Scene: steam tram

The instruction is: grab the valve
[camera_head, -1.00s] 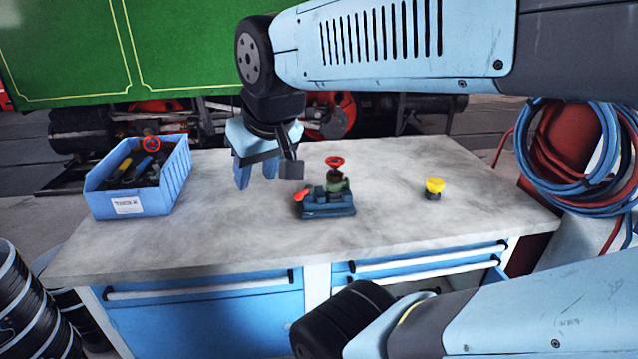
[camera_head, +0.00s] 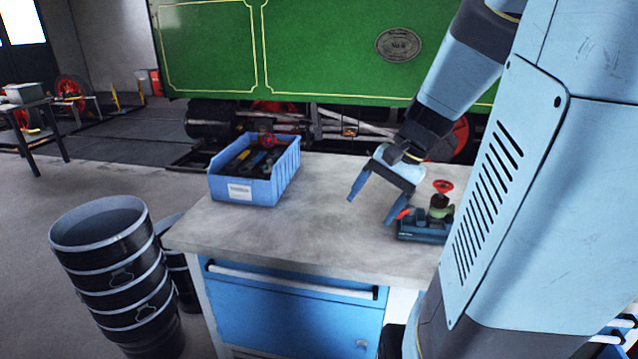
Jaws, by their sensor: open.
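A valve (camera_head: 439,205) with a red handwheel on a greenish body sits upright in a dark blue vise-like base (camera_head: 418,229) on the bench. My arm covers the right edge of that base. My gripper (camera_head: 369,210) is open and empty, pointing down over the bench to the left of the valve. In the picture its right finger comes close to the red lever (camera_head: 403,214) of the base; I cannot tell whether they touch. Another red wheel (camera_head: 267,141) shows among tools in the blue bin (camera_head: 285,178).
The grey workbench top (camera_head: 275,235) is clear between the bin and my gripper. Stacked black buckets (camera_head: 105,270) stand on the floor at the left. A green locomotive (camera_head: 325,50) stands behind the bench. My arm fills the right side and hides the rest of the bench.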

